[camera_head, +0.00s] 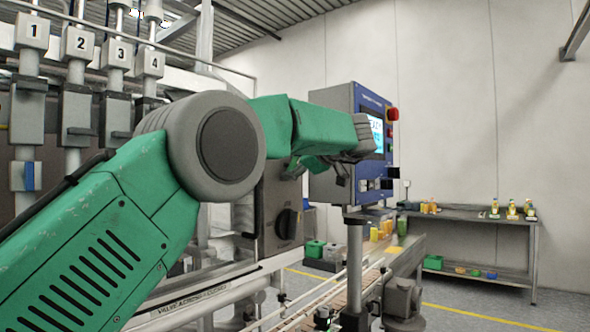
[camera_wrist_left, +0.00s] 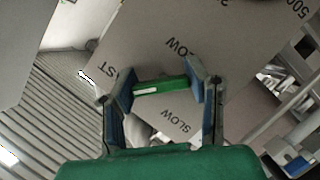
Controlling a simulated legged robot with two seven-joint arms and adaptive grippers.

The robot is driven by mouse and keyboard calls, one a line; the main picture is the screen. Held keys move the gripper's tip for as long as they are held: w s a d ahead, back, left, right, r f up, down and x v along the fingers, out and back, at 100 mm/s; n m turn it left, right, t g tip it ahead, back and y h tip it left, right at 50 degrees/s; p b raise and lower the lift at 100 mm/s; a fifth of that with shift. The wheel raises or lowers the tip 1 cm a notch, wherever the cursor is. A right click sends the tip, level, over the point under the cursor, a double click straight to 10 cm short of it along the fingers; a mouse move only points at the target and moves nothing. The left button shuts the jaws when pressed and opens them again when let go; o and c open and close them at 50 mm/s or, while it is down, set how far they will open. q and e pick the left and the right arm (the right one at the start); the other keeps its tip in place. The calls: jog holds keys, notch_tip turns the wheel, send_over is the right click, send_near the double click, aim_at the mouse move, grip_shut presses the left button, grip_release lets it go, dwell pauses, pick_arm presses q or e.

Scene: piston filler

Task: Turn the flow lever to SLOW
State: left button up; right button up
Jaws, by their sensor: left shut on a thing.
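The flow lever has a green handle (camera_wrist_left: 160,87) and shows in the left wrist view against a grey panel (camera_wrist_left: 140,45). Printed words on the panel include SLOW below the handle, a partly covered word ending in ST at the left, and a partly covered word ending in LOW above. My left gripper (camera_wrist_left: 160,88) has its two fingers at the ends of the green handle and is shut on it. In the head view my green and grey left arm hides the lever. My right gripper is not in view.
A blue and grey control box (camera_head: 335,105) with a screen and a red button stands beside my left arm. Filler heads numbered 1 to 4 (camera_head: 75,100) are at the left. A conveyor (camera_head: 325,300) runs below. A table (camera_head: 465,215) with bottles stands at the back right.

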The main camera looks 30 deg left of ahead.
pick_arm(q)
jog(key=shift+f+n+t+y+b, duration=0.15)
jog(key=shift+n+t+y+b, duration=0.15)
jog(key=shift+n+t+b, duration=0.6)
jog(key=n+y+b, duration=0.1)
jog(key=n+b, duration=0.2)
jog(key=n+y+b, duration=0.1)
jog(key=n+b, duration=0.3)
jog(key=shift+f+t, duration=0.15)
jog(key=shift+t, duration=0.25)
jog(key=n+y+b, duration=0.1)
jog(key=n+b, duration=0.1)
jog(key=n, duration=0.1)
jog(key=shift+w+n+y, duration=0.1)
jog(key=shift+n+y, duration=0.2)
jog(key=shift+n, duration=0.1)
jog(key=shift+n+g+y+b, duration=0.3)
jog(key=shift+n+y+b, duration=0.45)
jog(key=shift+n, duration=1.25)
jog(key=o, duration=1.2)
jog(key=shift+w, duration=0.1)
